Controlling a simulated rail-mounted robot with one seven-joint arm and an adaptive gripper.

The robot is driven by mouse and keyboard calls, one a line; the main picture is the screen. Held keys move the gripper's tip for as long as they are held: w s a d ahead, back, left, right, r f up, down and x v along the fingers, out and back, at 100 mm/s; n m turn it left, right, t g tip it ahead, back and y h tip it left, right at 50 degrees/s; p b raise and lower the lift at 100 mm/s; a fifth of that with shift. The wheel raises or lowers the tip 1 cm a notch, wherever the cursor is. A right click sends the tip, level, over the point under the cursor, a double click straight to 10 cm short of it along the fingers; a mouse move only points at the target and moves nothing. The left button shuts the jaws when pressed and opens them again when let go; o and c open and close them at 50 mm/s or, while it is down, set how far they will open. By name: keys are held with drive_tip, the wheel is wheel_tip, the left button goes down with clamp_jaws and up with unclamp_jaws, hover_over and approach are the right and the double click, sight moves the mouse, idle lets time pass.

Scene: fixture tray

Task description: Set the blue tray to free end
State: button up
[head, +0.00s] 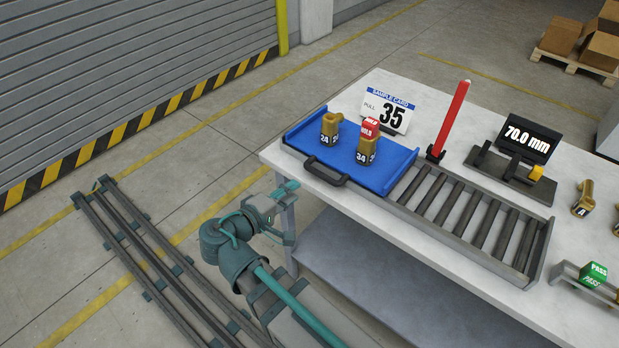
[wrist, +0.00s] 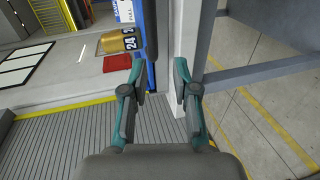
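The blue tray (head: 378,168) sits at the left end of a roller track on the table, with a dark handle (head: 325,172) on its near edge. Two brass parts stand on it: one marked 2A (head: 330,128), and one marked 3A (head: 366,150) with a red HOLD block (head: 370,128) on or against it. My gripper (head: 287,212) is off the table's near left edge, apart from the handle. In the wrist view its fingers (wrist: 160,88) are spread with nothing between them. A blue strip, likely the tray's edge (wrist: 150,77), shows just beyond the left finger.
The bare rollers (head: 470,212) run right from the tray to the track's end. A red upright post (head: 450,120) stands behind the track. A SAMPLE CARD reading 35 (head: 388,108) and a 70.0 mm display (head: 528,138) stand farther back. A green PASS block (head: 593,273) is at right.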

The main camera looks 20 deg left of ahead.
sight(316, 175)
drive_tip(key=shift+h, duration=0.3)
drive_tip(key=x, duration=0.3)
drive_tip(key=p+x, duration=0.1)
drive_tip(key=x, duration=0.3)
drive_tip(key=r+p+x, duration=0.1)
drive_tip(key=x, duration=0.3)
drive_tip(key=shift+d, duration=0.1)
clamp_jaws()
